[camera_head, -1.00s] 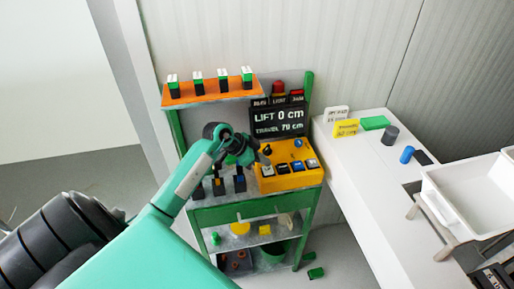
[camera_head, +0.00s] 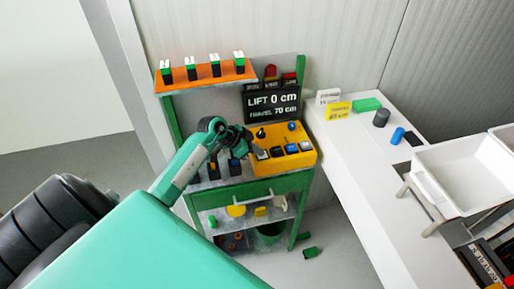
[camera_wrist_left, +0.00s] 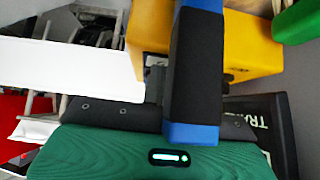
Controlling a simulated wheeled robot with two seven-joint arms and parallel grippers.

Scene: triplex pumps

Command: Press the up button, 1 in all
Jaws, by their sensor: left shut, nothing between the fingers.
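A yellow control box (camera_head: 299,159) sits on the green trolley. Its sloped face has a row of several buttons, a dark knob and a blue knob. The leftmost button (camera_head: 262,155) is pale; the button labels are too small to read, so I cannot tell which is up. My left gripper (camera_head: 256,150) is shut and empty at the box's left end, close to the leftmost button; contact cannot be made out. In the left wrist view its dark finger with blue ends (camera_wrist_left: 194,70) crosses in front of the yellow box (camera_wrist_left: 252,45). My right gripper is not in view.
A black display (camera_head: 272,103) behind the box reads LIFT 0 cm, TRAVEL 70 cm. An orange shelf (camera_head: 205,80) with several switch-like blocks is above left. A white table (camera_head: 345,150) with small blocks and a white bin (camera_head: 465,175) stands right.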

